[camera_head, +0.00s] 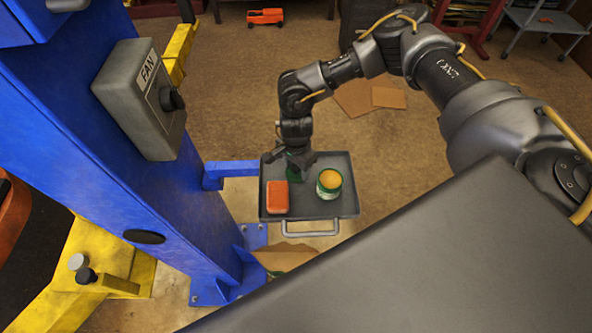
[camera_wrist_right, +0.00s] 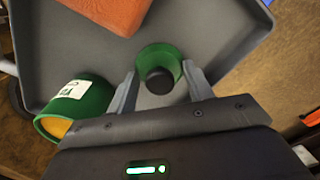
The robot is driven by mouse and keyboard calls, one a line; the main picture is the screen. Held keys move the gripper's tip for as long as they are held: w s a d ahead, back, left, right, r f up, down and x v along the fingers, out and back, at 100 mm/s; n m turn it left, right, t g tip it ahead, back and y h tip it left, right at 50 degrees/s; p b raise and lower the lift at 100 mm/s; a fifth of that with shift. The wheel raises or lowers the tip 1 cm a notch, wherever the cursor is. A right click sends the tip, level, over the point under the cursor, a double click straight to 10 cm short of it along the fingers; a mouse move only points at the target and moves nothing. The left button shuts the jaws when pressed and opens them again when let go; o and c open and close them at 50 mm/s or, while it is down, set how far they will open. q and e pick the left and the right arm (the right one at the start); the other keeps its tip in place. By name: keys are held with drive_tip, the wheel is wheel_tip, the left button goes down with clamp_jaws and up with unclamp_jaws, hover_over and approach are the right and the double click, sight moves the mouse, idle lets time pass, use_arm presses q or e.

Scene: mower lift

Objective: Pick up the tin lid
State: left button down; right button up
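A green round piece with a dark disc-like centre, which looks like the tin lid (camera_wrist_right: 160,58), lies on the grey tray (camera_wrist_right: 222,22). In the head view the tin lid (camera_head: 294,174) is partly hidden under my right gripper (camera_head: 292,160). In the right wrist view my right gripper (camera_wrist_right: 160,82) is open, its fingers on either side of the lid's near part. I cannot tell whether they touch it. A green tin (camera_wrist_right: 88,98) with a white label and yellow top stands beside the left finger; it also shows in the head view (camera_head: 329,186). My left gripper is out of view.
An orange block (camera_head: 277,197) lies on the tray's left part. The tray (camera_head: 345,206) hangs beside a blue post (camera_head: 150,205) carrying a grey FAN switch box (camera_head: 140,100). Cardboard pieces (camera_head: 388,97) lie on the floor behind.

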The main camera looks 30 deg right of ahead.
drive_tip(key=c, duration=0.5)
